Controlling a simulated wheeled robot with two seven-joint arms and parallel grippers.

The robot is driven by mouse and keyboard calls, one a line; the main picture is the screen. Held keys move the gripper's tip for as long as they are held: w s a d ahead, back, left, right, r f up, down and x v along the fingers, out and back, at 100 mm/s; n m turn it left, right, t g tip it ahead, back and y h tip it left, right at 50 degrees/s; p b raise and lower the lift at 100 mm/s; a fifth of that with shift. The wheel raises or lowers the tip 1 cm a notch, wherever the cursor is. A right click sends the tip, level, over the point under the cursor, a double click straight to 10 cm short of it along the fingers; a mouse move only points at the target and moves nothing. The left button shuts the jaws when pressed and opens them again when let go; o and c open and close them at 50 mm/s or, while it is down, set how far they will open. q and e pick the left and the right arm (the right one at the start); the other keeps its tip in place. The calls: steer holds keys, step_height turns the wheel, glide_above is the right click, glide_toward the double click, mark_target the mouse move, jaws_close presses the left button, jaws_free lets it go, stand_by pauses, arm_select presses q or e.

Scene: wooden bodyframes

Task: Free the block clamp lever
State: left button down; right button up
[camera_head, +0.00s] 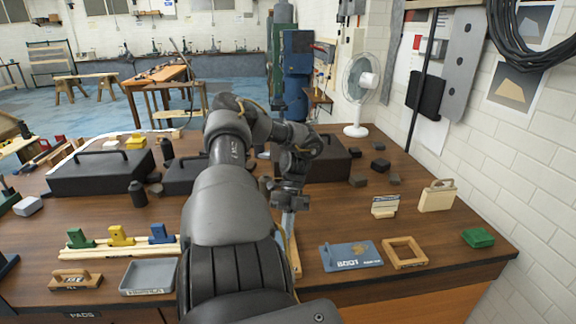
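My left arm rises from the bottom centre and bends right at the elbow. Its gripper (289,200) points down over the middle of the table. A narrow pale blue-grey upright piece (288,224) shows directly below the gripper; I cannot tell whether the fingers grip it. Beside it is a strip of pale wood (295,262), mostly hidden by my arm. No lever is clearly recognisable. Green (80,239), yellow (121,236) and blue (161,234) blocks stand on a wooden rail (100,252) at left. My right gripper is out of view.
A blue board (351,256), wooden frame (404,252) and green block (478,238) lie at right. A grey tray (148,277) and wooden tool (77,280) lie front left. Black cases (100,173) and a white fan (360,85) stand farther back. A brick wall bounds the right.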

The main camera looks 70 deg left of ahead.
arm_select(q)
steer(key=shift+b+v, duration=0.4)
steer(key=shift+v, duration=1.05)
steer(key=shift+s, duration=0.1)
